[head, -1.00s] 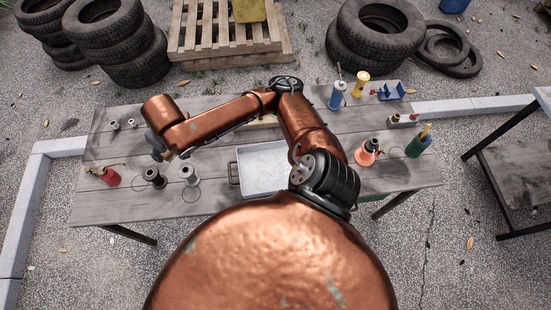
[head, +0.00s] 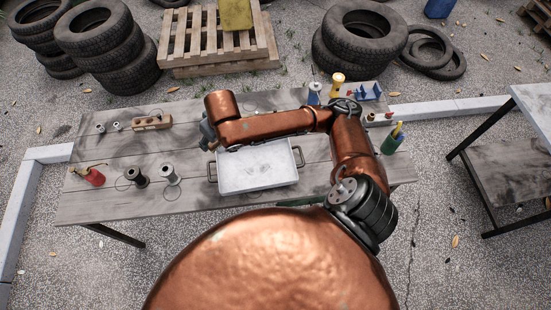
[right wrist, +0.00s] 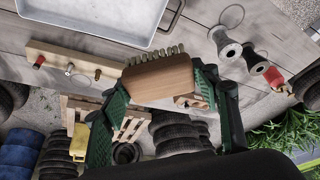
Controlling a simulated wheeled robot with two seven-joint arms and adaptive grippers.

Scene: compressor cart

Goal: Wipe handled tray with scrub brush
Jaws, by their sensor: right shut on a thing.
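The handled tray (head: 257,186) is a shallow pale metal tray with grey smudges on its floor and dark handles at its sides. It lies on the grey wooden table in the head view; its edge shows at the top of the right wrist view (right wrist: 85,36). My right gripper (head: 207,140) is by the tray's far left corner in the head view, largely hidden by its own arm. In the right wrist view its green fingers (right wrist: 155,88) are shut on the scrub brush (right wrist: 158,80), a wooden block with pale bristles facing the tray side. My left gripper is not in view.
Two spools (head: 170,175) and a red can (head: 92,177) stand left of the tray. A small wooden block (head: 150,122) lies at the far left. A wooden strip with pegs (right wrist: 75,62) lies behind the tray.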

